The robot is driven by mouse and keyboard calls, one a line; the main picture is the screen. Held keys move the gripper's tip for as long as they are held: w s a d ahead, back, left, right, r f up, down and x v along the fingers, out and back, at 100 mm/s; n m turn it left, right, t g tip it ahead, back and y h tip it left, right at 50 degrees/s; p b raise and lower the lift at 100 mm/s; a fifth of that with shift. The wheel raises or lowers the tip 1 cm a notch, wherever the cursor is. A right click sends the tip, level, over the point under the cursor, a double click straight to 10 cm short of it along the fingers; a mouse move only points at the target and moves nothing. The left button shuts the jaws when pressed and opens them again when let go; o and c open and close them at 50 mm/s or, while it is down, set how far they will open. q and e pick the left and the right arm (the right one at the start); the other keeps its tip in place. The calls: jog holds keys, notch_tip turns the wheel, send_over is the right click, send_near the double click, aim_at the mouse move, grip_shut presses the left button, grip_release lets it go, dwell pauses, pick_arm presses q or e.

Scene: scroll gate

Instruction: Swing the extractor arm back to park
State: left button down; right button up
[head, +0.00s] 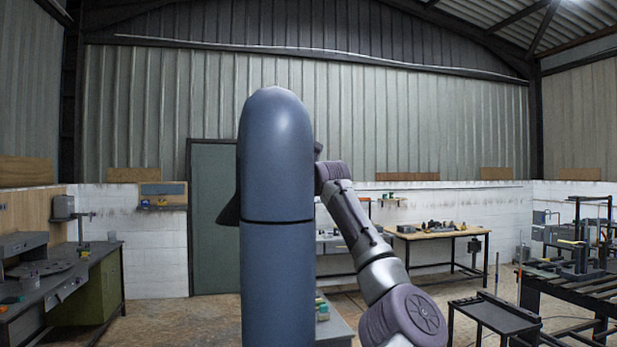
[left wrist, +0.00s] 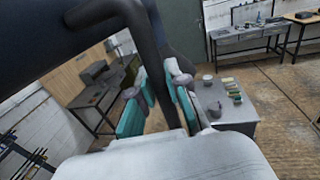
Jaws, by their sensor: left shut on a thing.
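The extractor arm shows in the head view as a thick blue-grey tube (head: 276,200) with a domed top, upright and close in the middle. A dark flared part (head: 229,208), seemingly its hood, sticks out on its left side. In the left wrist view a dark curved bar (left wrist: 146,50) comes down from a large dark body (left wrist: 50,35) at the top left. My left gripper (left wrist: 157,92) has its teal fingers on both sides of this bar and is shut on it. In the head view a purple and white arm of mine passes behind the tube, which hides its end. My right gripper is not in view.
A small grey table (left wrist: 235,110) with a pot and coloured blocks stands close by in the left wrist view. A workbench (head: 60,275) stands at the left, a wooden-topped table (head: 438,234) at the back, and a roller conveyor (head: 580,285) at the right. Open floor lies between.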

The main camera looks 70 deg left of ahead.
pick_arm(q)
jog(key=shift+s+a+f, duration=0.1)
jog(key=shift+s+f, duration=0.15)
jog(key=shift+s, duration=0.05)
jog(key=c, duration=1.4)
grip_release()
jog(key=shift+o, duration=1.2)
jog(key=shift+s+r, duration=0.1)
jog(key=shift+s, duration=0.05)
jog(key=shift+s+d+r, duration=0.1)
jog(key=shift+d+r, duration=0.05)
jog(key=shift+d, duration=0.1)
